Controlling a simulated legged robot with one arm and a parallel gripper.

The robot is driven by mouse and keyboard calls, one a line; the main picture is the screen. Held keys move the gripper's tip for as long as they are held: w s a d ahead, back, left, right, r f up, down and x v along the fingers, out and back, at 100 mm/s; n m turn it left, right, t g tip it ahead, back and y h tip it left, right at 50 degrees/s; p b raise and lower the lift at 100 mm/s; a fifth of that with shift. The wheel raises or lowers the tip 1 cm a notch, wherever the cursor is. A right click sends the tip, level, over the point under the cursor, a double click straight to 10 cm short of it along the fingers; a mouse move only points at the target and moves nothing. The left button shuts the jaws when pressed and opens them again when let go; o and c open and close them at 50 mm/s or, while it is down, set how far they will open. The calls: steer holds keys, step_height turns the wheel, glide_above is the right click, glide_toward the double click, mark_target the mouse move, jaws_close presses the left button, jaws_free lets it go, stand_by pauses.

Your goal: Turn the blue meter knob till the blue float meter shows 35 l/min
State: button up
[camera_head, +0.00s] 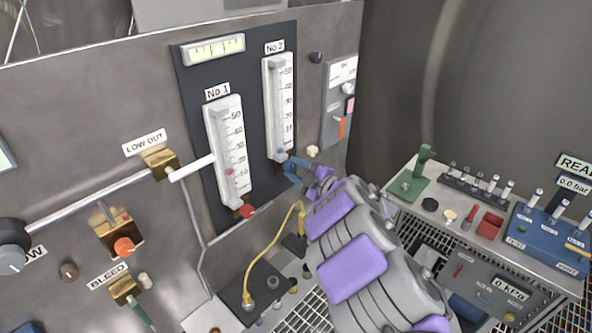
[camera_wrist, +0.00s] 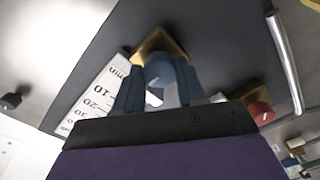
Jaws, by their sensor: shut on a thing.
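The blue meter knob (camera_wrist: 158,68) sits on a brass fitting (camera_wrist: 160,42) and lies between my gripper's fingers (camera_wrist: 158,92) in the wrist view. My gripper (camera_head: 290,167) is shut on it at the foot of the No 2 meter (camera_head: 278,100) in the head view. The blue float (camera_head: 282,155) shows low in that meter's tube, below the 10 mark. The No 2 scale (camera_wrist: 95,98) appears upside down at left in the wrist view, with its float out of sight. My gripper hides most of the knob in the head view.
The No 1 meter (camera_head: 229,150) stands left, with a red knob (camera_head: 248,211) below it, also in the wrist view (camera_wrist: 258,112). A yellow hose (camera_head: 270,247) runs beside my arm. A bench (camera_head: 480,230) with small tools stands at right.

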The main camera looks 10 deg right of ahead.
steer(key=shift+p, duration=0.4)
steer(key=shift+c, duration=0.3)
steer(key=shift+m+p, duration=0.35)
steer(key=shift+m, duration=0.05)
steer(key=m+p, duration=0.3)
steer(key=p, duration=0.1)
steer(key=shift+r+p, duration=0.2)
steer(key=shift+p, duration=0.1)
steer(key=m+p, duration=0.4)
steer(key=p, duration=0.1)
steer(key=shift+p, duration=0.35)
steer(key=m+p, duration=0.4)
steer(key=shift+d+f+m+p, duration=0.1)
steer(key=shift+f+m+p, duration=0.05)
steer(key=shift+m+p, duration=1.65)
